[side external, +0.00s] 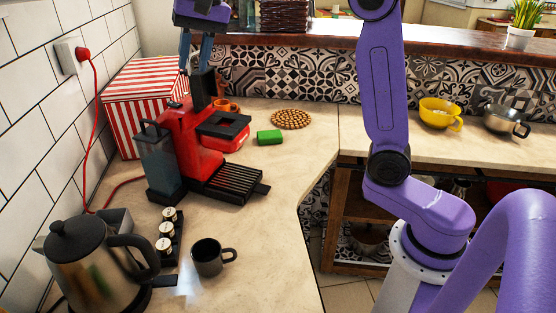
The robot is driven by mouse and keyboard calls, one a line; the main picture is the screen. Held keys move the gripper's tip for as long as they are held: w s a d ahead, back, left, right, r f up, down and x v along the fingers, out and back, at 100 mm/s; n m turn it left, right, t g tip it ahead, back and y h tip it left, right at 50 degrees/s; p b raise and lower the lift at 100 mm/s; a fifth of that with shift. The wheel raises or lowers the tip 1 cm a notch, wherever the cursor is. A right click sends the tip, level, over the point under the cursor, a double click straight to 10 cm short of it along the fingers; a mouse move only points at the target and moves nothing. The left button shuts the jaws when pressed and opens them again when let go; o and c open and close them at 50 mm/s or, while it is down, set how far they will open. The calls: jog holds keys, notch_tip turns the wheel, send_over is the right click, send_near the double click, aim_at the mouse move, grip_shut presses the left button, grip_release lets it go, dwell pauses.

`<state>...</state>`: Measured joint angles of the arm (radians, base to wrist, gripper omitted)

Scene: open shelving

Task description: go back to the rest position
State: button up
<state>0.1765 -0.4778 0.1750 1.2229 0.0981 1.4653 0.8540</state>
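My purple arm reaches over the counter from the right. My gripper (196,66) is at the top left, pointing down, just above or behind the top of a red coffee machine (180,135). Its two blue-grey fingers are apart, with nothing visible between them. The right finger's tip meets the machine's raised black top part (203,90) in the picture; I cannot tell whether they touch. The gripper's upper part is cut off by the frame edge.
A striped box (128,110) stands behind the machine. A kettle (88,265), dark mug (208,257), capsule holder (167,240), green block (269,137) and woven trivet (291,119) are on the counter (270,210). A yellow cup (436,114) and metal pot (500,120) stand right. A raised ledge (310,32) runs behind.

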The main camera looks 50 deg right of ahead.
jog(key=s+a+f+n+g, duration=0.1)
jog(key=s+f+n, duration=0.4)
jog(key=s, duration=0.3)
jog(key=s+a+f+n+g, duration=0.1)
jog(key=s+f+n, duration=0.45)
jog(key=s, duration=0.35)
jog(key=s+d+f+n, duration=0.4)
jog(key=s+f, duration=0.1)
jog(key=s, duration=0.3)
jog(key=s+d+f+n+h, duration=0.1)
jog(key=s+d+f+n, duration=0.2)
jog(key=s+f, duration=0.3)
jog(key=s+n, duration=0.1)
jog(key=s, duration=0.1)
jog(key=shift+s+d+g+h, duration=0.3)
jog(key=shift+s+d, duration=0.05)
jog(key=shift+d, duration=0.05)
